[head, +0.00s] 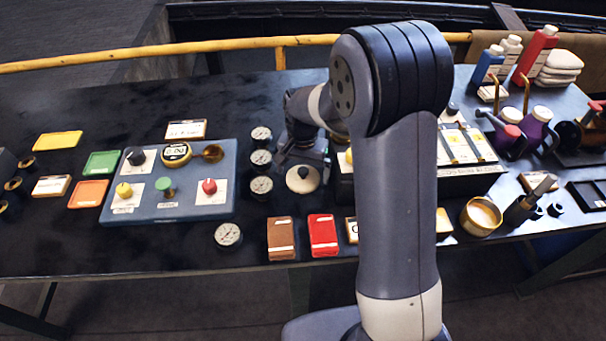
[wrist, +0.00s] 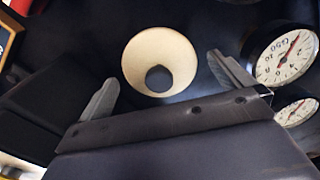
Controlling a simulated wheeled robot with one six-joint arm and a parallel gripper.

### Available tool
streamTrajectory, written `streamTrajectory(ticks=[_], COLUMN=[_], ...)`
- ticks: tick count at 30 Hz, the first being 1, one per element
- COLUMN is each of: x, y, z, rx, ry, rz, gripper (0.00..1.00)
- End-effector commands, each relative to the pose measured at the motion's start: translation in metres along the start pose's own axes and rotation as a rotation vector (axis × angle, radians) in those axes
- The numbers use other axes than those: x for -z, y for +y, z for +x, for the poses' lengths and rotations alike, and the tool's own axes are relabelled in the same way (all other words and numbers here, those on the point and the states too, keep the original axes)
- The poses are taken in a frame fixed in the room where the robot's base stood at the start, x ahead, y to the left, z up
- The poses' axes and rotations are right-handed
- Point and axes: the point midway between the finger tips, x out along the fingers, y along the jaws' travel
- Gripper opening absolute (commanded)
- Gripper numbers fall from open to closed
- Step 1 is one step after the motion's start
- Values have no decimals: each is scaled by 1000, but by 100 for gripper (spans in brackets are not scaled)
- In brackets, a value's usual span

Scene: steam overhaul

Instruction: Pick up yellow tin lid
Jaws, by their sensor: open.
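A round cream or pale yellow lid with a dark knob (head: 303,178) lies on the black bench, just in front of my gripper (head: 303,152). In the wrist view the lid (wrist: 160,50) shows its pale disc and dark round knob (wrist: 159,78). My gripper (wrist: 166,82) is open there, one finger on each side of the knob, with visible gaps. Nothing is held between the fingers. The height of the fingertips above the lid is hard to tell. No other lid is clearly seen.
Pressure gauges (head: 261,160) stand in a column close left of the lid; two show near the right finger (wrist: 285,55). A blue-grey control panel (head: 190,210) lies further left. A red box (head: 323,235) and brown box (head: 281,238) lie in front. An open brass tin (head: 481,217) stands right.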

Motion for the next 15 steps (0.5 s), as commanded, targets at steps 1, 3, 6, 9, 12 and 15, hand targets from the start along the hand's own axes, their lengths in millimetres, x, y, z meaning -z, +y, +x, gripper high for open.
streamTrajectory(ticks=[1, 3, 6, 9, 12, 15], x=[0, 0, 0, 0, 0, 0], y=[0, 0, 0, 0, 0, 0], z=[5, 8, 9, 9, 8, 8], rx=[-1, 0, 0, 0, 0, 0], ry=[-1, 0, 0, 1, 1, 1], rz=[0, 1, 1, 1, 1, 1], gripper=[100, 100, 100, 100, 93, 84])
